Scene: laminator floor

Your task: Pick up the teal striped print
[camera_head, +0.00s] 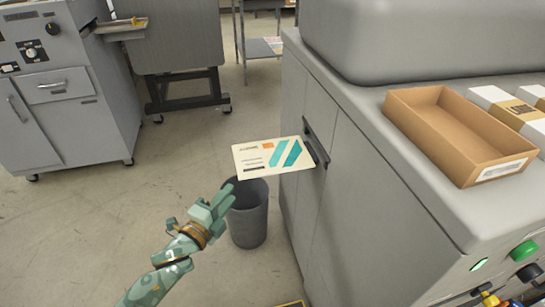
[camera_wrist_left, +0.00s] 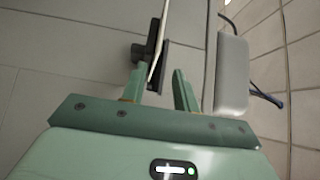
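The teal striped print (camera_head: 272,157), a cream sheet with teal diagonal stripes and an orange patch, sticks out of a dark slot (camera_head: 316,145) in the grey machine's side. My left gripper (camera_head: 226,196) is just below and left of the print's near left corner in the head view. In the left wrist view my left gripper (camera_wrist_left: 158,76) is open, and the print (camera_wrist_left: 160,38) shows edge-on as a thin pale strip, its near end at the gap between the fingers. No grip on it is visible. My right gripper is not in view.
A grey bin (camera_head: 249,222) stands on the floor below the print. The grey machine (camera_head: 365,190) fills the right side, with an open cardboard box (camera_head: 432,151) on top and a green button (camera_head: 523,251) at its front. A grey cabinet (camera_head: 75,110) stands far left. Floor at left is clear.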

